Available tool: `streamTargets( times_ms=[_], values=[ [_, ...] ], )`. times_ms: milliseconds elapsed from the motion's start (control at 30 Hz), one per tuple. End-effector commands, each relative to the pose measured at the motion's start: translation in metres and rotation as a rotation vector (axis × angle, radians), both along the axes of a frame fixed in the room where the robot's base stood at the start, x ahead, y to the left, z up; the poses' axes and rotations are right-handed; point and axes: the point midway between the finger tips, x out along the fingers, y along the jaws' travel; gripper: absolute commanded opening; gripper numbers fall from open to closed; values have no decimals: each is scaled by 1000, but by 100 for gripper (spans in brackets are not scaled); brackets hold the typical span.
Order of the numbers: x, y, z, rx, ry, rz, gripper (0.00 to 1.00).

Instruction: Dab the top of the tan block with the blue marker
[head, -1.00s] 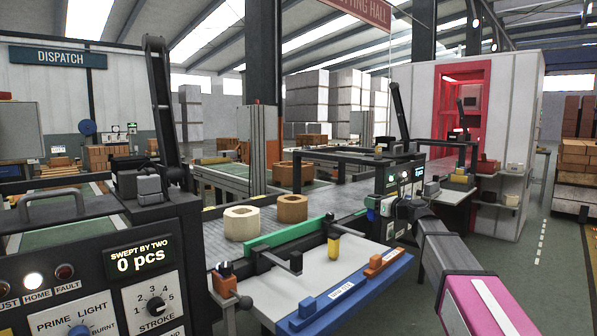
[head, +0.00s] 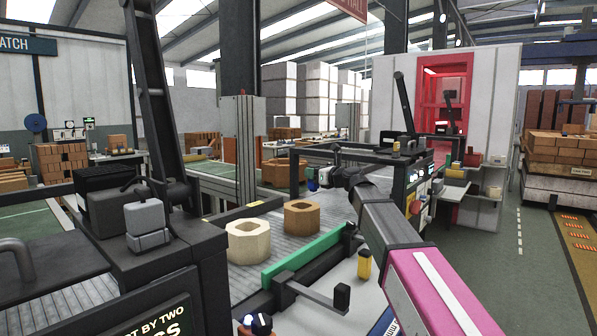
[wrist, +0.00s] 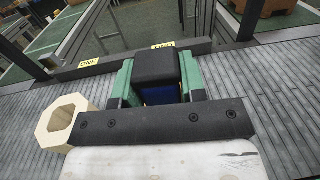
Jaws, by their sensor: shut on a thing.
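The tan block (head: 301,217), brownish and hollow with a faceted outline, stands on the grey roller conveyor (head: 265,280) in the head view. A pale cream block (head: 248,241) of the same shape stands to its left and also shows at the left of the wrist view (wrist: 65,122). My gripper (head: 318,182) is over the conveyor, a little right of and beyond the tan block in the picture. Its green fingers are shut on the blue marker (wrist: 158,95), whose black end faces the wrist camera. The marker's tip is hidden. I cannot see the tan block in the wrist view.
A green rail (head: 305,251) runs along the conveyor's near edge. A yellow marker (head: 364,264) stands upright near the tray. A black machine with a tall dark post (head: 155,95) is at the left, and a dark control console (head: 415,180) at the right.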

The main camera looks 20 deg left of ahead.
Motion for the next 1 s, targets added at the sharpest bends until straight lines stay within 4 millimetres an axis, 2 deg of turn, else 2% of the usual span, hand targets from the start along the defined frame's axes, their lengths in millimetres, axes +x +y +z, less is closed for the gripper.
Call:
streamTargets(
  times_ms=[233,700,1000],
  values=[
    [0,0,-8,1,2,0,23],
    [0,0,-50,0,1,0,23],
    [0,0,-60,0,1,0,23]
  ],
)
